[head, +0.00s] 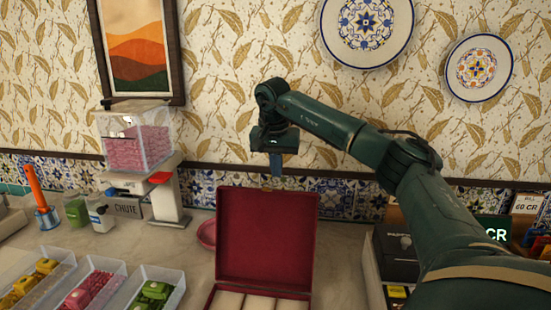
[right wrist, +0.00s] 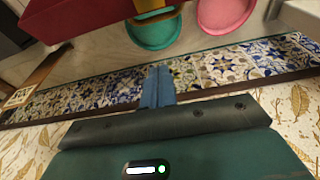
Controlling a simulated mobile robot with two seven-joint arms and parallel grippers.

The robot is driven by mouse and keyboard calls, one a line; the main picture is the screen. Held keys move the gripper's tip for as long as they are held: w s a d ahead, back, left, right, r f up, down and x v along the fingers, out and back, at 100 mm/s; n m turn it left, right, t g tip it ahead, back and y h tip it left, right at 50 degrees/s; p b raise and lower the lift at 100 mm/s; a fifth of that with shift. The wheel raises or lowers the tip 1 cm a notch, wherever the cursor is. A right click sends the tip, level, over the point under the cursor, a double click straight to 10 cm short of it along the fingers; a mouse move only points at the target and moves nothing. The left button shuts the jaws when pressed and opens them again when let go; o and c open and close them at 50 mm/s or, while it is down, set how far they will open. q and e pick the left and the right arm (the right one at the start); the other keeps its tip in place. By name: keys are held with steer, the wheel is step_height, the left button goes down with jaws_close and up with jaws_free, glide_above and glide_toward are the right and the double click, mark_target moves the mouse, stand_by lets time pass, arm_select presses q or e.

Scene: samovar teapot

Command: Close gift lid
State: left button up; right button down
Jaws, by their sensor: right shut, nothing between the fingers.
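The gift box is dark red, with its lid (head: 267,238) standing open and upright at the back. The box's cream-lined, divided base (head: 262,302) shows at the bottom edge of the head view, mostly cut off. My right gripper (head: 276,165) is shut and empty, pointing down above and behind the lid's top edge, apart from it. In the right wrist view the shut blue fingers (right wrist: 158,86) lie in front of the tiled wall strip, and a red part of the box (right wrist: 80,28) shows at the upper left. My left gripper is out of view.
A pink dish (head: 207,234) sits left of the lid; the wrist view also shows a teal dish (right wrist: 155,32). A dispenser with a clear pink-filled bin (head: 135,140) stands left. Clear trays (head: 155,289) line the front left. A dark machine (head: 398,255) stands right. The wall is close behind.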

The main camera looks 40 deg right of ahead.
steer(key=shift+s+a+f+p, duration=0.15)
steer(key=shift+s+a+f, duration=0.2)
steer(key=shift+f, duration=0.4)
steer(key=shift+s+a+f+p, duration=0.2)
steer(key=shift+a+f, duration=0.2)
steer(key=shift+f, duration=0.3)
steer(key=shift+s+a+f+p, duration=0.15)
steer(key=shift+s+a+f, duration=0.2)
steer(key=shift+f, duration=0.4)
